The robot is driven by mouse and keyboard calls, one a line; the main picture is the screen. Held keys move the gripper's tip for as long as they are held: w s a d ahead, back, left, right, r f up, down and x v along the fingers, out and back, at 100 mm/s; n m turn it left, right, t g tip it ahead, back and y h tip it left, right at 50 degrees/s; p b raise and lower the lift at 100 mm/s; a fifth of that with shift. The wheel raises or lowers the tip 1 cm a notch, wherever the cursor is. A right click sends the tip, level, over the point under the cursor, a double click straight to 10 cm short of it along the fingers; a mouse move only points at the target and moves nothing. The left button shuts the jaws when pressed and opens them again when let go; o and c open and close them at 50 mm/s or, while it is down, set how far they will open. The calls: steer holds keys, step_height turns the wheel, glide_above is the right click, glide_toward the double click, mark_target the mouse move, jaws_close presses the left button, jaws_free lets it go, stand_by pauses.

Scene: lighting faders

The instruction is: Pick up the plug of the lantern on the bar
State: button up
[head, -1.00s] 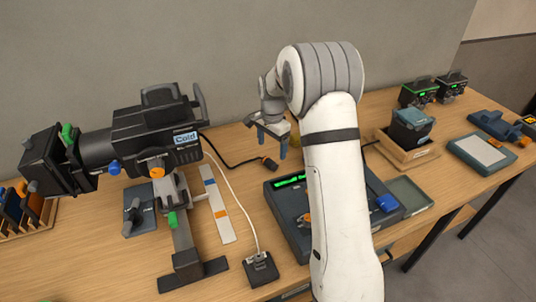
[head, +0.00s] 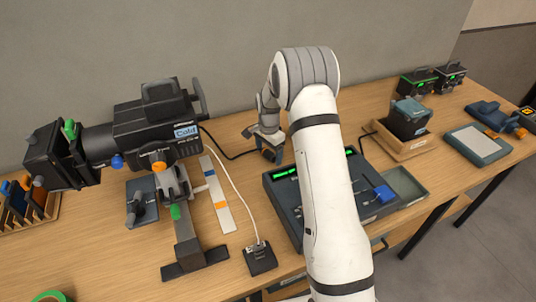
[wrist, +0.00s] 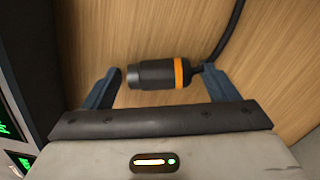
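The black lantern (head: 150,128) marked "Cold" stands on a bar (head: 186,238) at the left of the table. A black cable (head: 230,156) runs from behind it to the plug. The plug, black with an orange ring, lies on the wooden table in the wrist view (wrist: 160,74). My gripper (wrist: 162,70) is open, with one blue-grey finger beyond each end of the plug and small gaps between. In the head view my gripper (head: 269,151) is low at the table behind the console, and mostly hides the plug.
A console (head: 290,201) with green displays stands close to my gripper, partly behind my arm. A white cord (head: 236,185) runs to a black socket box (head: 260,258). A wooden tray (head: 400,150) with a dark box stands at the right. The wall is close behind.

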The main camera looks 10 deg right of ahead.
steer(key=c, duration=1)
